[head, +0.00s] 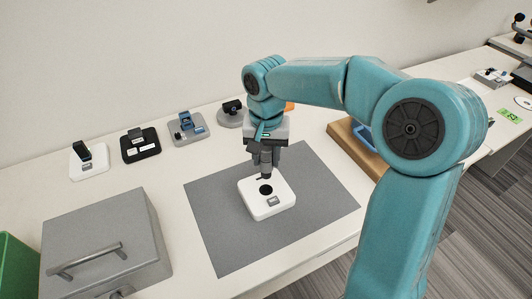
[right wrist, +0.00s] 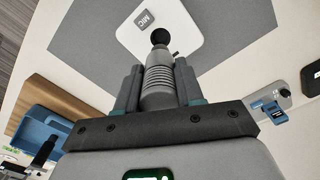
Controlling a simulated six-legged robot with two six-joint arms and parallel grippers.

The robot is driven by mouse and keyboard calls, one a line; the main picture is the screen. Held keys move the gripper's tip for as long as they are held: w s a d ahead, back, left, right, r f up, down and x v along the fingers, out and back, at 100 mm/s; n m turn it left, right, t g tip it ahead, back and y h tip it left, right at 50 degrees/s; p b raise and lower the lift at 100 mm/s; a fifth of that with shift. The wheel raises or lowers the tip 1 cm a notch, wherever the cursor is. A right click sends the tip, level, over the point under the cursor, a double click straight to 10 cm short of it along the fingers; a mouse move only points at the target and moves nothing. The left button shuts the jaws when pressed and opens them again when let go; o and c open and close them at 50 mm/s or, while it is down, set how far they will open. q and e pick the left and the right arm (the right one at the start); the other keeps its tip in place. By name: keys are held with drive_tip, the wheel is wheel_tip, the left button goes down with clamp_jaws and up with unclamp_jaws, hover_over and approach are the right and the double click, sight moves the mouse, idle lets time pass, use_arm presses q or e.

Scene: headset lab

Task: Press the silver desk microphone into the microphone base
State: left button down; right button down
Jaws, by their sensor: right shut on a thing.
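The silver desk microphone (right wrist: 157,85) has a ribbed body that tapers to a narrow end. My right gripper (head: 264,160) is shut on it and holds it pointing down. The gripper's two fingers (right wrist: 157,88) press on its sides in the right wrist view. The microphone base (head: 282,203) is a white rounded block with a round black socket and a grey label; it also shows in the right wrist view (right wrist: 185,22), label reading MIC. The microphone's lower end appears just above the socket, apart from it. My left gripper is not in view.
The base stands on a grey mat (head: 220,227). A grey metal box with a handle (head: 105,240) stands at the left. Several small devices on stands line the back, including a black one (head: 140,146). A wooden tray (head: 352,150) lies right of the mat.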

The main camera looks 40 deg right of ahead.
sight(266, 170)
drive_tip(key=shift+w+f+b, duration=0.15)
drive_tip(key=shift+f+b, duration=1.7)
drive_tip(key=shift+f, duration=0.8)
drive_tip(key=shift+f+b, duration=1.2)
drive_tip(key=shift+f, duration=0.55)
drive_tip(key=c, duration=0.6)
unclamp_jaws()
wheel_tip(266, 170, up, 16)
drive_tip(key=p, duration=0.2)
drive_tip(key=shift+r+p, duration=0.2)
drive_tip(key=shift+p, duration=0.2)
